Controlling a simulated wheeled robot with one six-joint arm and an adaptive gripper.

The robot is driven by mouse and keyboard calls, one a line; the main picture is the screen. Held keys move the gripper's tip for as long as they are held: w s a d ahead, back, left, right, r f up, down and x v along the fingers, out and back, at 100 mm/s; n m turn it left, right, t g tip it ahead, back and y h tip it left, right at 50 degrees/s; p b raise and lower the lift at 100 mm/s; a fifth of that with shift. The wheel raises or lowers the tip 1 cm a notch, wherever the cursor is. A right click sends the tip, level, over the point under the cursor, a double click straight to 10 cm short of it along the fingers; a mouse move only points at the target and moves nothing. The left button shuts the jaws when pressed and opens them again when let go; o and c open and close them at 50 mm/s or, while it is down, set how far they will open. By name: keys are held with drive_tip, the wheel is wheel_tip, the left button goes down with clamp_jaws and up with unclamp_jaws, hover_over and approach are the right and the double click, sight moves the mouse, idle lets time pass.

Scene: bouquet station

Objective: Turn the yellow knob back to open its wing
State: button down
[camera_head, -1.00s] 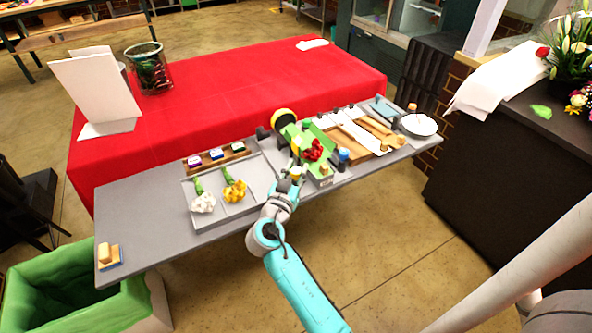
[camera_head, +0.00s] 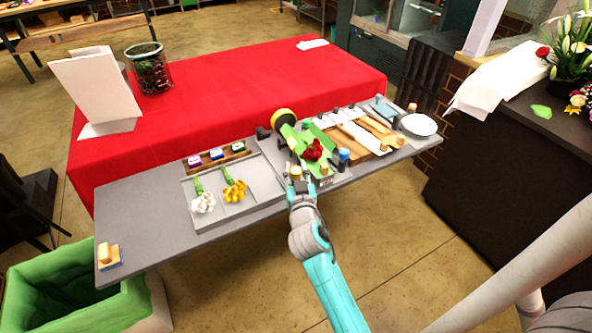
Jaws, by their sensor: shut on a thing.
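The yellow knob (camera_head: 295,172) stands at the front edge of the grey table, by the wrapping fixture. My gripper (camera_head: 297,182) is at the knob from the front, and its jaws appear shut on it; the fingers are small and partly hidden by the wrist. Behind the knob, green wrap pieces (camera_head: 291,136) lie at a slant around the red flowers (camera_head: 313,150). The blue knob (camera_head: 344,156) stands to the right of the flowers. I cannot tell the exact angle of the yellow knob's wing.
A tray (camera_head: 222,216) with white flowers (camera_head: 203,203) and yellow flowers (camera_head: 235,191) lies to the left. A yellow-faced roll (camera_head: 284,118) stands behind the fixture. Wooden tools (camera_head: 376,128) and a white bowl (camera_head: 419,125) are at right.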

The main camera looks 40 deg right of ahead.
drive_tip(key=shift+n+t+y, duration=0.4)
drive_tip(key=shift+n+y, duration=0.1)
drive_tip(key=shift+y, duration=0.1)
drive_tip(key=c, duration=0.8)
unclamp_jaws()
drive_tip(key=v, duration=1.2)
